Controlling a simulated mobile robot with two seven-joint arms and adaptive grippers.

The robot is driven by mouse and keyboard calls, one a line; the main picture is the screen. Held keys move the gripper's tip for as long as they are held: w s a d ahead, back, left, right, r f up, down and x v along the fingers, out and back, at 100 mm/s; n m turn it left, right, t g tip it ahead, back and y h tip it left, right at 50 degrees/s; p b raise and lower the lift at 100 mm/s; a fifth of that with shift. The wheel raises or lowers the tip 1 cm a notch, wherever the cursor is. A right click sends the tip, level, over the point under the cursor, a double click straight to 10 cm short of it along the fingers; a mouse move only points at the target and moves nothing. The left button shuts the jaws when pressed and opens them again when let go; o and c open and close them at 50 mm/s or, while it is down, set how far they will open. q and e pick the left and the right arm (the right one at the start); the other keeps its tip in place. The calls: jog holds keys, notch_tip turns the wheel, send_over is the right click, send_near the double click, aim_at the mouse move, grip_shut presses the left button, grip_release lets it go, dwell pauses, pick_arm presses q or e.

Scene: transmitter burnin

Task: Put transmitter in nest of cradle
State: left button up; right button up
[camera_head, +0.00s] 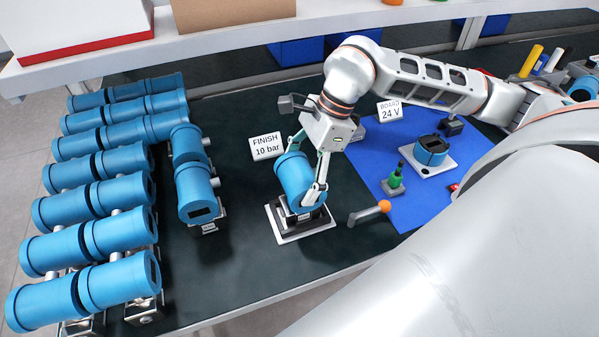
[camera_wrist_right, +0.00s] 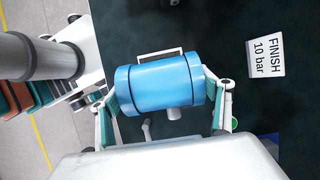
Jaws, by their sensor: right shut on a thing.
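My right gripper (camera_head: 303,178) is shut on a blue cylindrical transmitter (camera_head: 296,181), with one finger at each end. In the right wrist view the transmitter (camera_wrist_right: 160,88) lies crosswise between the teal finger pads, with a short grey stub on its side. Directly below it is a black cradle on a white base plate (camera_head: 314,229), in front of the FINISH 10 bar sign. The transmitter covers the nest. I cannot tell whether it touches the cradle. My left gripper is not in view.
Several blue transmitters (camera_head: 120,212) stand in rows at the left, with two more (camera_head: 196,190) nearer the cradle. A shelf hangs behind.

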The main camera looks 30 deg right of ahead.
jog(key=o, duration=2.1)
jog(key=shift+c, duration=0.2)
jog(key=v, duration=1.2)
jog(key=shift+s+r, duration=0.1)
